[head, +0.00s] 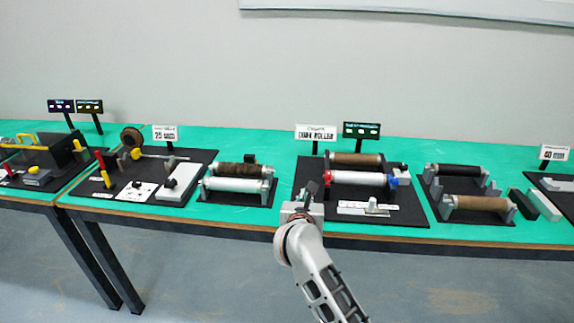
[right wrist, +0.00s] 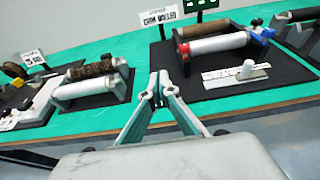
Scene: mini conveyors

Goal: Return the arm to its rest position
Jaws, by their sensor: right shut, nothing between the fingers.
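My right gripper (head: 308,197) is raised at the front edge of the green table (head: 262,218), in the lower middle of the head view. Its arm comes up from the bottom. In the right wrist view the two fingers of my right gripper (right wrist: 160,88) meet at their tips, with nothing between them. In the head view the gripper overlaps the left front part of the middle black board (head: 425,219); whether it touches anything there I cannot tell. My left gripper is not in view.
The middle board carries a brown roller (head: 357,159), a white roller (head: 357,178) with red and blue ends, and a small white slider (head: 372,205). Other roller stands (head: 237,184) and signs line the table. The floor in front (head: 460,290) is clear.

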